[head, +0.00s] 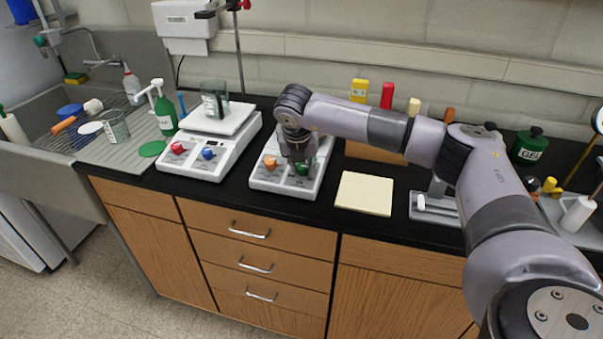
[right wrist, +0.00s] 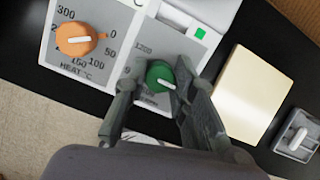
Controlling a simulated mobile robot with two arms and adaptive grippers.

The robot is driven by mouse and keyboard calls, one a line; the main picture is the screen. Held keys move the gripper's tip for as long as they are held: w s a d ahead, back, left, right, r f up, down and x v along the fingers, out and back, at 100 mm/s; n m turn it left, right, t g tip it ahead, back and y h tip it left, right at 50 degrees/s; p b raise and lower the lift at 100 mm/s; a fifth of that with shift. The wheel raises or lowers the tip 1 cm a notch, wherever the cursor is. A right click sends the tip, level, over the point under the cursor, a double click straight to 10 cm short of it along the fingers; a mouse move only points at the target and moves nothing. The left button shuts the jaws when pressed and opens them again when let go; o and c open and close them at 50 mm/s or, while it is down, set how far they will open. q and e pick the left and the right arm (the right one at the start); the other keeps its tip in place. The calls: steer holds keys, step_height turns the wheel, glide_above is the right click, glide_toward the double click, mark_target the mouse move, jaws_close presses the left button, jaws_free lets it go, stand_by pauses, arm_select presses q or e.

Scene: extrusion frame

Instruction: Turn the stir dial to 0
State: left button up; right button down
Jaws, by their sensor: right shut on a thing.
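The stir dial is a green knob with a white pointer; in the right wrist view the dial (right wrist: 160,75) sits on a grey panel with "1200" printed above it. Its pointer aims to the lower right; the other scale numbers are mostly hidden. My right gripper (right wrist: 160,90) is shut on the dial, one finger at each side. In the head view my right gripper (head: 299,166) reaches down over the front panel of the white hotplate (head: 258,183), hiding part of the green dial. An orange heat dial (right wrist: 82,40) is left of it. My left gripper is not in view.
Another white device (head: 192,164) with red and blue knobs stands at left, carrying a glass beaker (head: 215,100). A cream pad (head: 364,193) lies right of the hotplate. A sink (head: 40,105) is at far left. My right arm covers the counter's right side.

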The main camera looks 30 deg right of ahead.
steer(key=n+b, duration=0.1)
steer(key=n, duration=0.1)
steer(key=shift+f+n+y+b, duration=0.2)
steer(key=shift+n+y+b, duration=0.1)
steer(key=shift+n+b, duration=0.1)
steer(key=shift+r+n+y+b, duration=0.15)
steer(key=shift+n+b, duration=0.15)
steer(key=shift+n, duration=0.55)
steer(key=shift+n+y+b, duration=0.15)
steer(key=shift+n+b, duration=0.15)
steer(key=shift+n, duration=0.55)
steer(key=c, duration=1.3)
jaws_free()
steer(key=shift+c, duration=0.2)
steer(key=shift+r, duration=0.15)
steer(key=v, duration=1.1)
steer(key=shift+s+r, duration=0.3)
steer(key=shift+s, duration=0.05)
